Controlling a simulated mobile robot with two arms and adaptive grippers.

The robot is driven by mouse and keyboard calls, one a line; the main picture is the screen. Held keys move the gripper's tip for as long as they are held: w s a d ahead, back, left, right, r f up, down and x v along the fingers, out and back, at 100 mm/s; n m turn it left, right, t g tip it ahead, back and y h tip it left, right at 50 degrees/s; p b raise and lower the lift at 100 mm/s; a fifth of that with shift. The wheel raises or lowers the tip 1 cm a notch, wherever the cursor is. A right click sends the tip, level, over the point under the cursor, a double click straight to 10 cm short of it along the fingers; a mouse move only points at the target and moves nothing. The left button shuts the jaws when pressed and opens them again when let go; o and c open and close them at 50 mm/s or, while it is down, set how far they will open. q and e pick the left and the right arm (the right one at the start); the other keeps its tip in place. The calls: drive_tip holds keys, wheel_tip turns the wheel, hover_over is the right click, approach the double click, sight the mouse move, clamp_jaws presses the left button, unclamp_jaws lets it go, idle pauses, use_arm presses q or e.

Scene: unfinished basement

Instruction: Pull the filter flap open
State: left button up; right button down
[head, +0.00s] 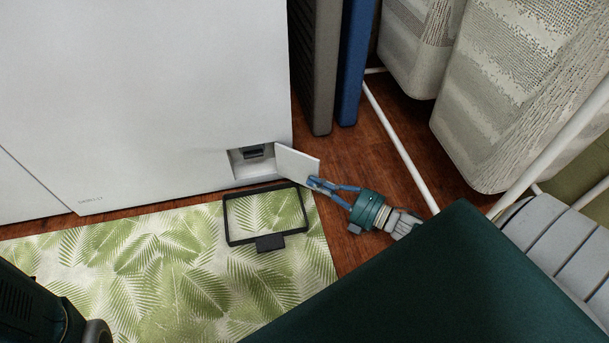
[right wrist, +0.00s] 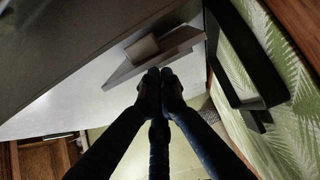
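The white appliance (head: 150,90) has a recess (head: 255,163) low at its right corner, with a dark part inside its top. The filter flap (head: 297,161) is swung out to the right of this recess, standing open at an angle. My right gripper (head: 313,183) has its blue fingertips together at the flap's free outer edge. In the right wrist view the fingertips (right wrist: 160,78) meet against the thin flap (right wrist: 185,45) and hide part of it. They look closed on its edge. My left gripper is out of view.
A black rectangular frame (head: 228,220) with a tab lies on the leaf-patterned mat (head: 120,255) before the recess. Grey and blue panels (head: 355,60) stand right of the appliance. A white rack (head: 400,145) with hanging cloths (head: 510,90) is farther right. Wood floor shows between.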

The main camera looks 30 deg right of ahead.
drive_tip(key=shift+w+d, duration=0.3)
drive_tip(key=shift+d, duration=0.55)
drive_tip(key=shift+r, duration=0.15)
